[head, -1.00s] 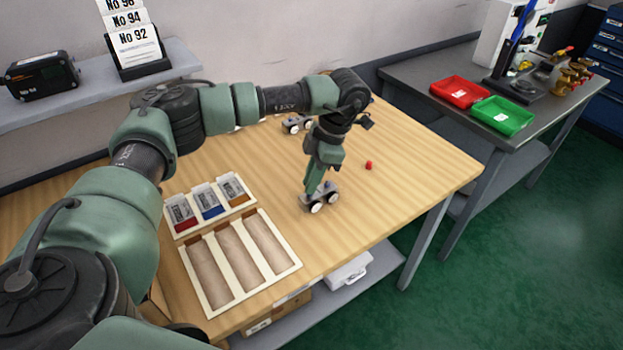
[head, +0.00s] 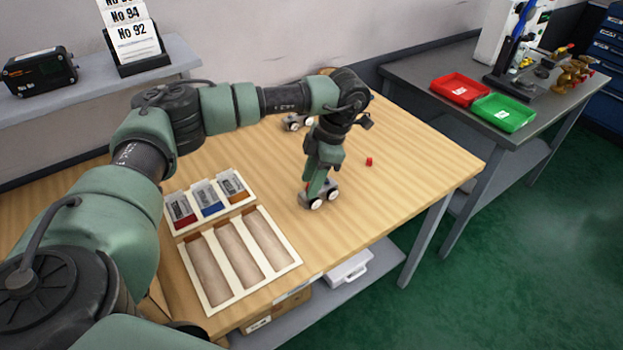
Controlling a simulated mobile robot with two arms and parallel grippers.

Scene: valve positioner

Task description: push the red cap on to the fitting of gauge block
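A small red cap (head: 369,161) lies loose on the wooden table, right of my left gripper. A grey gauge block (head: 319,200) with two round white-faced gauges stands on the table directly under my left gripper (head: 316,192). The gripper points down with its fingertips at the block's top, hiding much of it. A small spot of red shows beside the fingertips; I cannot tell whether it is a cap. Whether the fingers are shut is not clear. A second similar gauge block (head: 297,123) stands farther back, partly behind my arm. My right gripper is out of view.
A cream tray (head: 291,262) with three long compartments and a rack of labelled bins (head: 177,229) stand left of the gripper. The table (head: 410,185) is clear around the loose cap. A red tray (head: 460,90) and green tray (head: 504,113) are on the grey bench.

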